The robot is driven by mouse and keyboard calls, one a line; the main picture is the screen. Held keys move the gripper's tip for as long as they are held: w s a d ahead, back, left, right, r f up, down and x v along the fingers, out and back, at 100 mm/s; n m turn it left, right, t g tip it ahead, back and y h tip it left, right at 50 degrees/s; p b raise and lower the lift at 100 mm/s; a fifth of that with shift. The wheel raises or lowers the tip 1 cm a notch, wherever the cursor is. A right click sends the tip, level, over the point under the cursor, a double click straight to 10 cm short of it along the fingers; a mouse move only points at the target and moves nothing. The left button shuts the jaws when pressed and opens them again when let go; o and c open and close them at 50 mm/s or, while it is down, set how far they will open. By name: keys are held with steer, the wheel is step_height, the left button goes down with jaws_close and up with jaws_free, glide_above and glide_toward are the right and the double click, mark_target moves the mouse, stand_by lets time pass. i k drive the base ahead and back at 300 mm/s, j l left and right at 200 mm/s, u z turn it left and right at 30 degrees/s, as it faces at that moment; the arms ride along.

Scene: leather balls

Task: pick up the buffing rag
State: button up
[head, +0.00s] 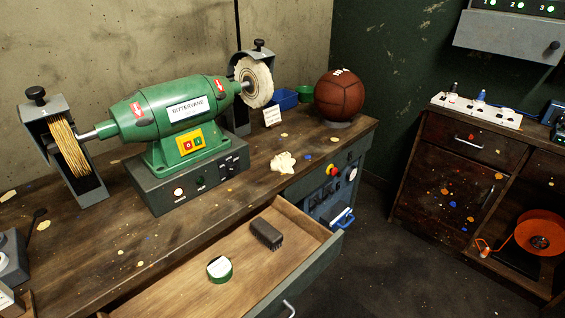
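A crumpled cream cloth, which looks like the buffing rag (283,162), lies on the wooden workbench (228,196) near its front edge. It is right of the green buffing machine (180,115) and above the back corner of an open drawer. Nothing covers it. My gripper is not in view.
The open drawer (180,295) juts out below the bench, holding a dark brush (267,234) and a green-rimmed tin (219,269). A brown leather ball (339,96) sits at the bench's right end. A cabinet (455,180) stands right, with clear floor (385,260) between.

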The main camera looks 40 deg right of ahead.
mark_target(282, 164)
steer(key=i+l+z, duration=0.15)
steer(key=z, duration=0.25)
steer(key=i+z, duration=0.6)
steer(key=z, duration=0.15)
